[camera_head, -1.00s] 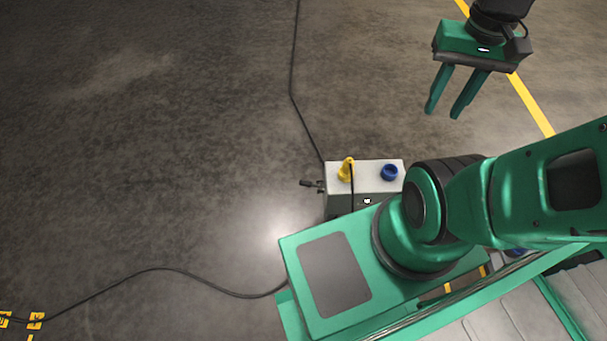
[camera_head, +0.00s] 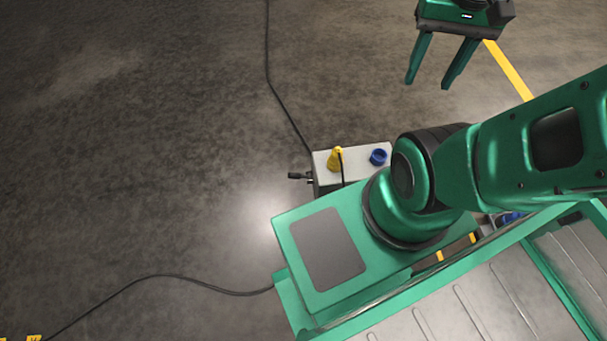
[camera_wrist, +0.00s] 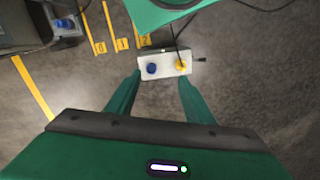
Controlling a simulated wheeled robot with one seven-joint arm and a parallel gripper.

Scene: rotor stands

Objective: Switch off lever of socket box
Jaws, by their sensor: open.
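The socket box (camera_head: 358,161) is a light grey box on the floor, partly hidden behind my base. On its top are a yellow plug (camera_head: 336,159) and a blue socket (camera_head: 378,156). A dark lever (camera_head: 299,176) sticks out from its left side. My gripper (camera_head: 428,78) is at the upper right, open and empty, apart from the box. In the wrist view the socket box (camera_wrist: 165,64) lies beyond and between the spread fingers (camera_wrist: 158,90), and the lever (camera_wrist: 199,60) points right from it.
A black cable (camera_head: 272,85) runs across the floor to the box, and another cable (camera_head: 170,277) curves at the lower left. Another grey box with a blue socket (camera_wrist: 66,24) is at the upper left in the wrist view. Yellow lines (camera_head: 508,69) mark the floor. Open floor lies left.

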